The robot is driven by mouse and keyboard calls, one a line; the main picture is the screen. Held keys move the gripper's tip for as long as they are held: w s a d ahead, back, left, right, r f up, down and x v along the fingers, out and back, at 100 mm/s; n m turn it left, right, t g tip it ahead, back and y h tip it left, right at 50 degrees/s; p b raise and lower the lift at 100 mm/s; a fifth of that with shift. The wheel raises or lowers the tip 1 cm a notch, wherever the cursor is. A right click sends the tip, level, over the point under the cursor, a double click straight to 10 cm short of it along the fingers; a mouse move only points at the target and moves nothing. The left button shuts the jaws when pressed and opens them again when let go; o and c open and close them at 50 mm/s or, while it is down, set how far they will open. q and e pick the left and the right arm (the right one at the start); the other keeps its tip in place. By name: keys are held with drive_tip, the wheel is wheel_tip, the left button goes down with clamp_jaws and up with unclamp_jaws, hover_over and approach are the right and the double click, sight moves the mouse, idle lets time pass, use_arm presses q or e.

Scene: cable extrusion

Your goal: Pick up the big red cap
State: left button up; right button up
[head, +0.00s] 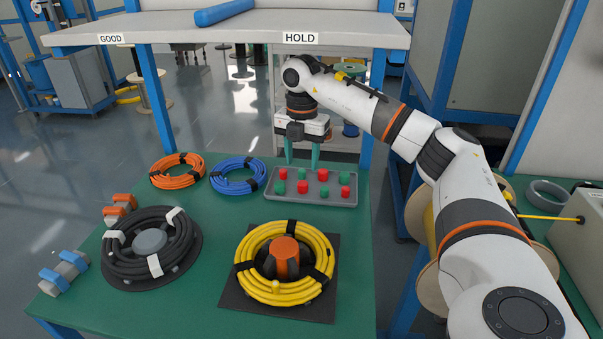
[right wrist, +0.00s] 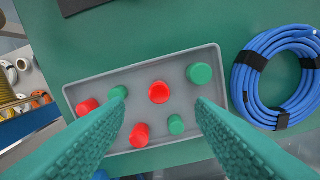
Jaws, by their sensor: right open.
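A grey tray (head: 310,203) holds several red and green caps. In the right wrist view the tray (right wrist: 100,88) shows a red cap (right wrist: 158,92) between my fingers, another red cap (right wrist: 140,134) below it and a third (right wrist: 87,106) at left. Which one is the big red cap I cannot tell for sure. My right gripper (head: 301,164) points down at the back edge of the tray, left of its middle. It also shows in the right wrist view (right wrist: 160,100), with its green fingers wide apart and empty. The fingers may hide some caps. My left gripper is not in view.
A blue cable coil (head: 238,163) and an orange coil (head: 177,157) lie left of the tray. A yellow coil (head: 250,250) and a black coil (head: 118,263) lie nearer. A white shelf (head: 230,32) hangs above the green table (head: 210,215), which is bare between the coils.

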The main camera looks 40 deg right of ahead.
sight(303, 191)
drive_tip(key=shift+w+d+f, duration=0.1)
drive_tip(key=shift+f, duration=0.25)
wheel_tip(303, 191, down, 7)
drive_tip(key=shift+d+r+b, duration=0.15)
drive_tip(key=shift+r+b, duration=0.05)
drive_tip(key=shift+b, duration=0.55)
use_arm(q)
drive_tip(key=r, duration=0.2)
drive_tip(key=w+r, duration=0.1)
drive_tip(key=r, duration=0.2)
use_arm(e)
drive_tip(key=shift+c, duration=0.3)
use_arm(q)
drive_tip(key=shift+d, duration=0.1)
use_arm(e)
drive_tip(key=c, duration=1)
